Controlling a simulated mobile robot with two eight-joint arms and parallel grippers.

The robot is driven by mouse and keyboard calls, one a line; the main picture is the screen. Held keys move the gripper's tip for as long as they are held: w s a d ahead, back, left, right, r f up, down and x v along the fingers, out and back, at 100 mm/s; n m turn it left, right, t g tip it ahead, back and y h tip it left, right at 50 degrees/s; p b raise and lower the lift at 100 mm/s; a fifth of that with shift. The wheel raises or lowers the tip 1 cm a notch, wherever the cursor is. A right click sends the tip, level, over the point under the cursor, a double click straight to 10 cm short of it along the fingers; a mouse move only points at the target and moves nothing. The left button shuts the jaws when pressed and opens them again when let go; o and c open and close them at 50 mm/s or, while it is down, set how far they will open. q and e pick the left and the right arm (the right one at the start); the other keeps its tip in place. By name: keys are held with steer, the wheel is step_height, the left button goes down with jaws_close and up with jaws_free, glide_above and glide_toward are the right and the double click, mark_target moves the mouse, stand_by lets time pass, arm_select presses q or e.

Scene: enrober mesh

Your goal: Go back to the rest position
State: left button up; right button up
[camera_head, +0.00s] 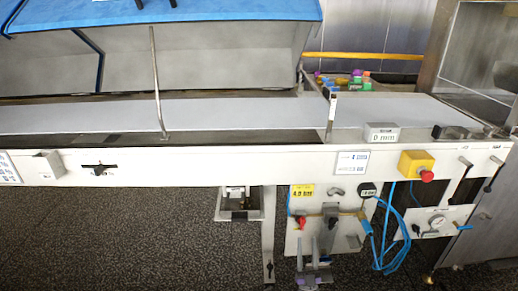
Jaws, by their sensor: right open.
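My right gripper (308,248) shows low in the camera_head view, right of the middle. Its two grey fingers point up and stand apart, with nothing between them. It is in front of the lower white panel of the enrober, below the red-handled valve (301,222). I cannot tell how far it is from the panel. My left gripper is not in view. The enrober (225,168) is a long white machine that runs across the view. Its grey belt (230,115) lies flat and bare.
A blue-topped lid (220,12) stands raised at the upper left. A yellow box with a red button (416,164) juts from the front rail at right. Blue hoses (388,225) hang below it. The dark floor (130,240) at lower left is clear.

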steer(key=w+r+g, duration=0.5)
steer(key=r+g, duration=0.1)
steer(key=r, duration=0.3)
steer(key=s+d+r+g, duration=0.1)
steer(key=s+r+g, duration=0.1)
steer(key=s+g, duration=0.3)
steer(key=s+f+g, duration=0.3)
steer(key=s+g, duration=0.1)
steer(key=s, duration=1)
steer(key=s+f+g+h, duration=0.1)
steer(key=s+f+g, duration=0.3)
steer(key=s, duration=0.9)
steer(key=s+f+g, duration=0.2)
steer(key=s+g, duration=0.3)
steer(key=s, duration=0.9)
arm_select(q)
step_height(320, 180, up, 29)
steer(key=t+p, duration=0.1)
steer(key=p, duration=2.5)
arm_select(e)
step_height(320, 180, up, 29)
steer(key=w+t, duration=0.1)
steer(key=shift+d+r+m, duration=0.15)
steer(key=shift+d+m, duration=0.15)
steer(key=shift+d, duration=0.05)
